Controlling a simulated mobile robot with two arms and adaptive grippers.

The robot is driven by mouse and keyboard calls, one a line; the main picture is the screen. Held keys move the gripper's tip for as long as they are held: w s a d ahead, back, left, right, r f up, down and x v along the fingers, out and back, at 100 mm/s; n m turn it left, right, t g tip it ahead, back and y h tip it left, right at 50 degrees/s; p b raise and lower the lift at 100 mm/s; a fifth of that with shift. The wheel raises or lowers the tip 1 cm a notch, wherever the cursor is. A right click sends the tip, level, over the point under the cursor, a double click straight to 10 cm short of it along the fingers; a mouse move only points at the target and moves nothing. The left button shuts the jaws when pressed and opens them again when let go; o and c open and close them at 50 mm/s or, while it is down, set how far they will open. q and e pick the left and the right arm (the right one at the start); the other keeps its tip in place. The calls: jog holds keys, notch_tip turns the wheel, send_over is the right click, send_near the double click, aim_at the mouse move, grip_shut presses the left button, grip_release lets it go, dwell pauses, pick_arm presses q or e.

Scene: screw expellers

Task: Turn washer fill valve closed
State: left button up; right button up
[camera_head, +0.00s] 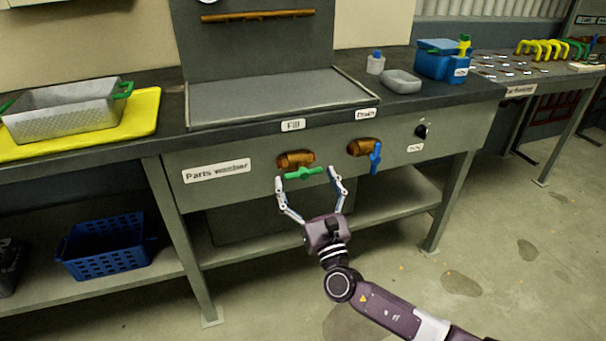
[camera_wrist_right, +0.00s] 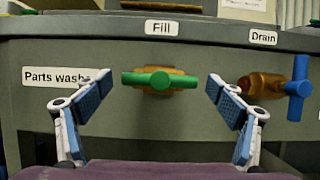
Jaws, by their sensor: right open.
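The washer fill valve is a brass body (camera_head: 293,158) with a green handle (camera_head: 303,173), on the front panel below the Fill label (camera_head: 292,125). The handle lies about level, across the brass body; it also shows in the right wrist view (camera_wrist_right: 160,79). My right gripper (camera_head: 308,180) is open, its fingers spread to either side of the green handle. In the right wrist view (camera_wrist_right: 154,92) the handle sits between the fingers with a gap at each end. I see no contact. My left gripper is not in view.
The drain valve's blue handle (camera_head: 375,157) hangs upright right of the fill valve, close to my right finger. A yellow tray (camera_head: 140,122) with a metal basket (camera_head: 65,110) lies on the counter left. A blue crate (camera_head: 107,246) sits on the lower shelf.

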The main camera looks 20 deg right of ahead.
jog(key=shift+x, duration=0.8)
jog(key=c, duration=1.2)
jog(key=shift+o, duration=0.2)
